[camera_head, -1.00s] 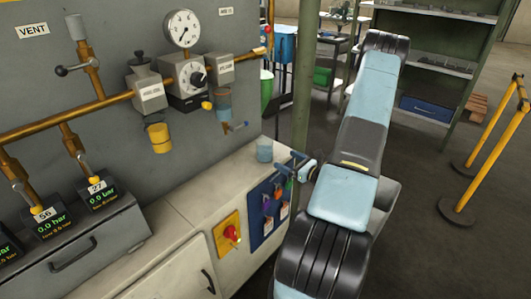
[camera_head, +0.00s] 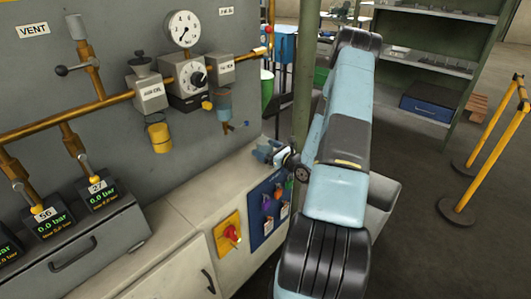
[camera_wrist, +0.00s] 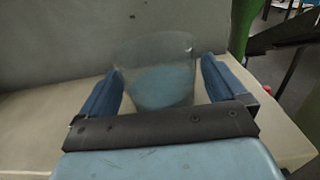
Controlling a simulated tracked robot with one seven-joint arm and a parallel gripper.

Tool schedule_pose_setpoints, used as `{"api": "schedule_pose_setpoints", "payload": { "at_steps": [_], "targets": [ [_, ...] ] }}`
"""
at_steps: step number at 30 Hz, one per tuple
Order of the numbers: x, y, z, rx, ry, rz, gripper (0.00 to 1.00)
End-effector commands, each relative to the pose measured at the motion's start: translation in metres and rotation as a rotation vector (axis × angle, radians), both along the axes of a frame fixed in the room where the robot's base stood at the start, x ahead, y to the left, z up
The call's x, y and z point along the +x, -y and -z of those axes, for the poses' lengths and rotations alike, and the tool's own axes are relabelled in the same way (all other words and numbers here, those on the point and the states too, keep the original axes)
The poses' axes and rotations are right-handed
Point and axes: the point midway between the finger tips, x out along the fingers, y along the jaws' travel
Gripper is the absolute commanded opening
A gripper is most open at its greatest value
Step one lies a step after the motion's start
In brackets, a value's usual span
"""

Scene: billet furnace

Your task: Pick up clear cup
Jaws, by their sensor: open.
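The clear cup (camera_wrist: 158,72) stands upright on the light cabinet top, with bluish contents or a bluish tint in its lower part, in the wrist view. My gripper (camera_wrist: 160,82) is open, with one blue finger on each side of the cup. The cup is between the fingers, and I cannot tell whether either finger touches it. In the head view my gripper (camera_head: 268,151) is at the right end of the cabinet top and hides the cup.
The cabinet top (camera_head: 195,190) runs along a grey panel (camera_head: 110,50) with gauge, valves and brass pipes. Lockout tags hang on a blue board (camera_head: 268,212) below the gripper, beside a red switch (camera_head: 231,233). A green post (camera_head: 303,80) stands just behind the arm.

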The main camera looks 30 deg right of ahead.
Motion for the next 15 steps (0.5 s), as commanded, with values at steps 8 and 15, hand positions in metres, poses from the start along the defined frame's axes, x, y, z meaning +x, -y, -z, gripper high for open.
{"api": "schedule_pose_setpoints", "payload": {
  "at_steps": [8,15],
  "targets": [
    [0.0081,-0.0023,-0.0002,-0.001,0.001,0.001,0.98],
    [0.0078,-0.0022,-0.0001,-0.001,0.0,0.001,0.78]
  ]
}}
